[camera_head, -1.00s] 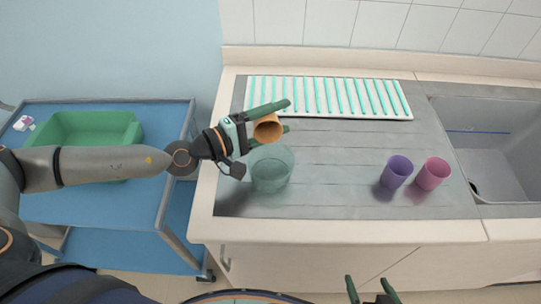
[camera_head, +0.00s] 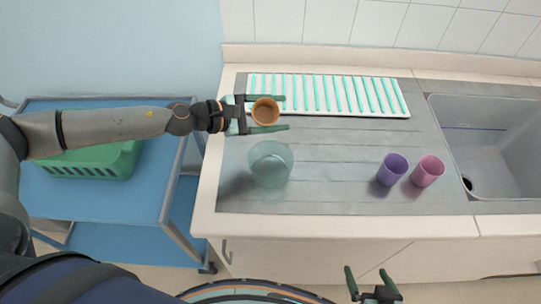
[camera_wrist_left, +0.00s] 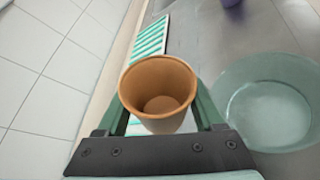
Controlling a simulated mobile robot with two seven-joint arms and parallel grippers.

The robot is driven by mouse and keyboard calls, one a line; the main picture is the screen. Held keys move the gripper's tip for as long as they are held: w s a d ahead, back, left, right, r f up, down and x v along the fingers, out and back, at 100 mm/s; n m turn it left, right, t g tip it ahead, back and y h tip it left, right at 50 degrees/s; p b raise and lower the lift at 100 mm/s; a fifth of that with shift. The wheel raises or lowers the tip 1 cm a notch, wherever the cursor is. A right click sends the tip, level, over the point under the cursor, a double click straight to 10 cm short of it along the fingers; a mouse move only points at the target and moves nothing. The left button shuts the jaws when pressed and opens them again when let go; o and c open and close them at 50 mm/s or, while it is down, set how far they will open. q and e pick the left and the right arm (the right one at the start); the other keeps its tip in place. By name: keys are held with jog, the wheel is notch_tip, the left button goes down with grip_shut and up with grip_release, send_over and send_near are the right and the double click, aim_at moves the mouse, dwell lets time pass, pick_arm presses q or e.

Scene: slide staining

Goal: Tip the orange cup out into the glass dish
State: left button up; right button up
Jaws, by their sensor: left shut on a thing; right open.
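The orange cup (camera_head: 265,112) is held between the fingers of my left gripper (camera_head: 266,113), above the counter. In the left wrist view the orange cup (camera_wrist_left: 158,90) shows its open mouth and an inside that looks empty; it is close to upright. The glass dish (camera_head: 271,165) stands on the counter just below the cup in the head view, and to the right of the cup in the left wrist view (camera_wrist_left: 268,105). My right gripper (camera_head: 372,285) is open and empty at the bottom edge, in front of the counter.
A purple cup (camera_head: 391,169) and a pink cup (camera_head: 427,171) stand to the right on the counter. A white rack with green bars (camera_head: 330,113) lies behind. A sink (camera_head: 490,150) is at the right. A blue cart (camera_head: 120,205) with a green basket (camera_head: 95,165) is at the left.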

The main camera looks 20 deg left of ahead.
aim_at(272, 120)
pick_arm(q)
jog(key=shift+w+a+f+n, duration=0.25)
jog(key=shift+w+n, duration=0.15)
jog(key=shift+w, duration=0.1)
jog(key=f+b, duration=0.1)
jog(key=f, duration=0.1)
jog(key=w+f+n+g+b, duration=0.1)
jog(key=f+b, duration=0.1)
jog(key=f+n+g+b, duration=0.1)
jog(key=f+b, duration=0.1)
jog(key=shift+w+a+h, duration=0.4)
jog(key=shift+w+a+f+n+g+h, duration=0.15)
jog(key=shift+w+n+g, duration=0.15)
jog(key=shift+n, duration=0.15)
jog(key=shift+w+a+f+n+g+h, duration=0.15)
jog(key=shift+w+n+g, duration=0.1)
jog(key=shift+n, duration=0.2)
jog(key=shift+r, duration=0.15)
